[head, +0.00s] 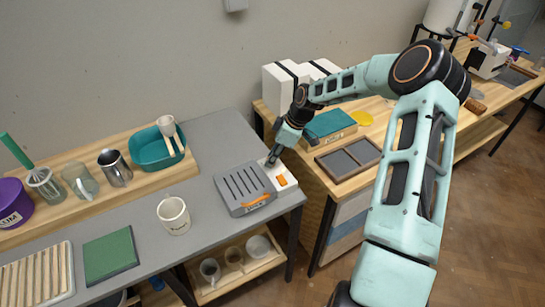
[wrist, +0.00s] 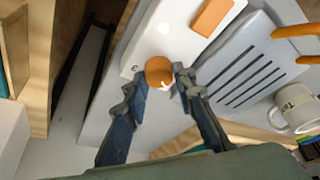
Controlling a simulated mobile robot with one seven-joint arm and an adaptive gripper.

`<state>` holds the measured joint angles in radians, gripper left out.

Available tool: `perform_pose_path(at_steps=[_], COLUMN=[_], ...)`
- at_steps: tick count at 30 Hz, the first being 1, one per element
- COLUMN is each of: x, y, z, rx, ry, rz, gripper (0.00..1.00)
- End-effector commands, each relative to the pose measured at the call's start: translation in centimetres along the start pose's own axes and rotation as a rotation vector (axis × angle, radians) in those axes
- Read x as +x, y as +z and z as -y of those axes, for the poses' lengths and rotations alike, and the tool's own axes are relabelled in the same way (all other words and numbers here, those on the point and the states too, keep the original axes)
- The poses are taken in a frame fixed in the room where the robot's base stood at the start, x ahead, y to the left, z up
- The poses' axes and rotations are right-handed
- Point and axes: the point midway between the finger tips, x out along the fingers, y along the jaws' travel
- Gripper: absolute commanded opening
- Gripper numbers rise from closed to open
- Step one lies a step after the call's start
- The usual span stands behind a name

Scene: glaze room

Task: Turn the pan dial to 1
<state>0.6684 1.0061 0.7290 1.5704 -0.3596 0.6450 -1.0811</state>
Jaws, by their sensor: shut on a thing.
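The pan dial (wrist: 160,71) is a round orange-brown knob on the white control panel (wrist: 181,42) of a grey slotted pan unit (wrist: 243,75). In the wrist view my gripper (wrist: 161,79) has a finger on either side of the dial and is shut on it. A small pale mark shows at the dial's lower edge; I cannot read any numbers. In the head view my gripper (head: 272,160) is at the back of the white panel (head: 285,184) and hides the dial. The grey slotted unit (head: 236,203) lies left of it.
An orange block (wrist: 212,17) sits on the panel close to the dial. An orange handle (head: 256,201) is on the unit's front. A white mug (head: 173,215) stands to the left. A wooden bench with a framed tray (head: 350,158) is to the right.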

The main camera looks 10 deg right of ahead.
Motion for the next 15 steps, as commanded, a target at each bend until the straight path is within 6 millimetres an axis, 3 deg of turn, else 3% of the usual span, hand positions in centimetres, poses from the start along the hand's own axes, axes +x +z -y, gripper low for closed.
perform_pose_path(at_steps=[9,10,15], x=[0.03,0.03,0.02], y=[0.09,0.09,0.05], z=[0.01,0.01,0.01], rx=[-0.002,-0.002,-0.001], ry=[0.0,0.0,0.0], rz=[0.002,0.002,0.001], gripper=[0.0,0.28,0.32])
